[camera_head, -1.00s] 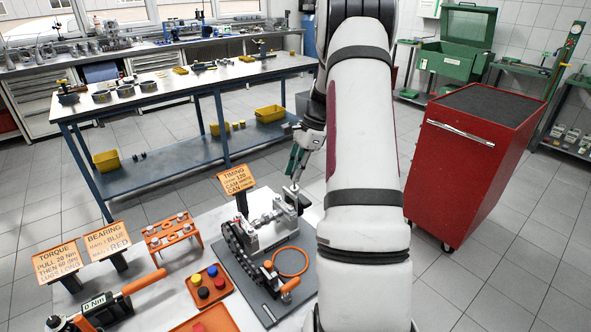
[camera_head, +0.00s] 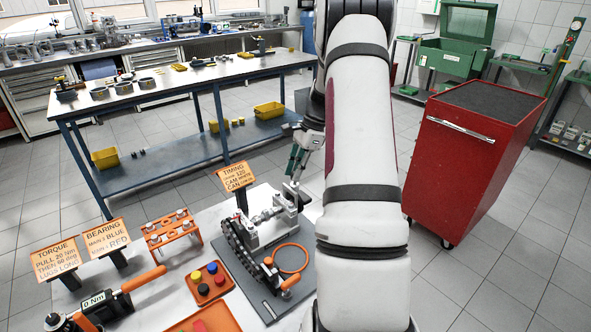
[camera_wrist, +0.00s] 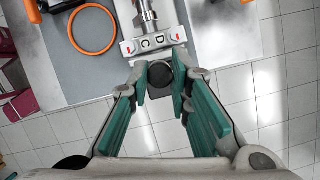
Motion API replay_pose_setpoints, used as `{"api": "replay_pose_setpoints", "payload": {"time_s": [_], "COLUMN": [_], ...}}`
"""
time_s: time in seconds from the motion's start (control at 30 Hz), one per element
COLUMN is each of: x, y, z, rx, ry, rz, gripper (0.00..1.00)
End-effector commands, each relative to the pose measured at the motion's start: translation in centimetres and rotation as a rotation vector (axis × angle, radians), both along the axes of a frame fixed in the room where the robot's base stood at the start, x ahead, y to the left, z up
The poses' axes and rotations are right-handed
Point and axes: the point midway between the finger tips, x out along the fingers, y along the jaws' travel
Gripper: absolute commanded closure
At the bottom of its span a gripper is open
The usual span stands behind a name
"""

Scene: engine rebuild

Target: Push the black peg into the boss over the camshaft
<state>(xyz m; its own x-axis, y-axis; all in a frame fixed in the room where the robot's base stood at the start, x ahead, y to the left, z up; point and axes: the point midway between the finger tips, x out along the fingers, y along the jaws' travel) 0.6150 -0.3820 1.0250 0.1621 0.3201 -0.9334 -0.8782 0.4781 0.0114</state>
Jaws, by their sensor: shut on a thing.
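The black peg (camera_wrist: 160,75) shows in the wrist view as a round dark end between the green fingers of my gripper (camera_wrist: 160,82). My gripper is shut on it. In the head view my gripper (camera_head: 293,180) is at the right end of the engine fixture (camera_head: 262,222), partly behind my arm. The peg cannot be made out there.
An orange ring (camera_head: 291,258) lies on the grey base plate (camera_head: 262,300). A timing sign (camera_head: 236,177), an orange rack (camera_head: 172,232) and a peg tray (camera_head: 208,283) stand to the left. A red cabinet (camera_head: 470,165) stands on the floor at right.

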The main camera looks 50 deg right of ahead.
Motion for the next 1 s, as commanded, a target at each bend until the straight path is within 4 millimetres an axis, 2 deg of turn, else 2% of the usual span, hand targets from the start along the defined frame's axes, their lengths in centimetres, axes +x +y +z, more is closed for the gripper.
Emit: {"api": "replay_pose_setpoints", "payload": {"time_s": [1.0], "x": [0.0], "y": [0.0], "z": [-1.4], "rx": [0.0], "ry": [0.001], "rz": [0.0], "gripper": [1.0]}}
